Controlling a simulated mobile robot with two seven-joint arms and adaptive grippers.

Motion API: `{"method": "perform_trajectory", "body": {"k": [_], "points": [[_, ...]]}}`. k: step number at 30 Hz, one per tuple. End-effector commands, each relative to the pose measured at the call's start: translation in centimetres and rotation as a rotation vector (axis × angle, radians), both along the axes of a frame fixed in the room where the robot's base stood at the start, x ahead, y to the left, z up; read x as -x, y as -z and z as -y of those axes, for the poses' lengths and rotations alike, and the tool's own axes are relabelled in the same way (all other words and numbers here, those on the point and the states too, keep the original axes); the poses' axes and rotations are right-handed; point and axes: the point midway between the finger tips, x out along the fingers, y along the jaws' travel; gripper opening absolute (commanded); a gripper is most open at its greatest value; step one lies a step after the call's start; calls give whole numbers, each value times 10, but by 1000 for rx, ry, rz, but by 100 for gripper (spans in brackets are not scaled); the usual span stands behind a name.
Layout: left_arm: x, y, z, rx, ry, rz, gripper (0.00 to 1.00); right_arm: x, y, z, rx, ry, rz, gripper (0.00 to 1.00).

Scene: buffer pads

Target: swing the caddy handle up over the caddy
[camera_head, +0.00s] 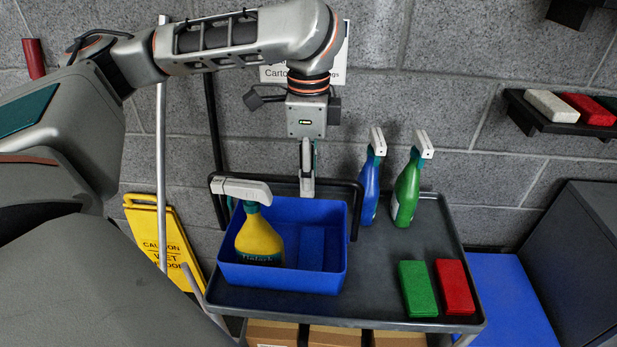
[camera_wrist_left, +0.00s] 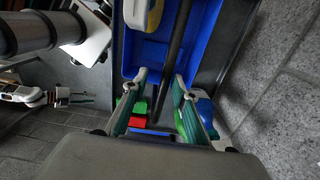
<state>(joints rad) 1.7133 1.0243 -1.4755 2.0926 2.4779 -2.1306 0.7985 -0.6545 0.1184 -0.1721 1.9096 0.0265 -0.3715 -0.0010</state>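The blue caddy (camera_head: 283,281) stands on the dark cart tray, and a yellow spray bottle (camera_head: 259,240) is in its left part. The caddy's black handle (camera_head: 340,181) runs along the back side of the caddy, with its right arm coming down near the right wall. My left gripper (camera_head: 307,186) points down at the handle's back bar. In the left wrist view the handle bar (camera_wrist_left: 175,50) passes between the two fingers of my left gripper (camera_wrist_left: 160,85), which are apart with gaps visible beside the bar.
Blue (camera_head: 370,187) and green (camera_head: 407,190) spray bottles stand right of the caddy. Green (camera_head: 417,288) and red (camera_head: 455,287) blocks lie at the cart's front right. The block wall is close behind; a wall shelf (camera_head: 555,126) is at right. A yellow floor sign (camera_head: 165,240) stands left.

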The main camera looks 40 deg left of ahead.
Motion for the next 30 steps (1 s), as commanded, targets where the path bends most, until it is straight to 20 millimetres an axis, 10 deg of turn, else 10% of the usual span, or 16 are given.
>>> {"method": "perform_trajectory", "body": {"k": [30], "points": [[0,-62,0,-1,0,1,28,0,0,-1,-4,4,0,29]]}}
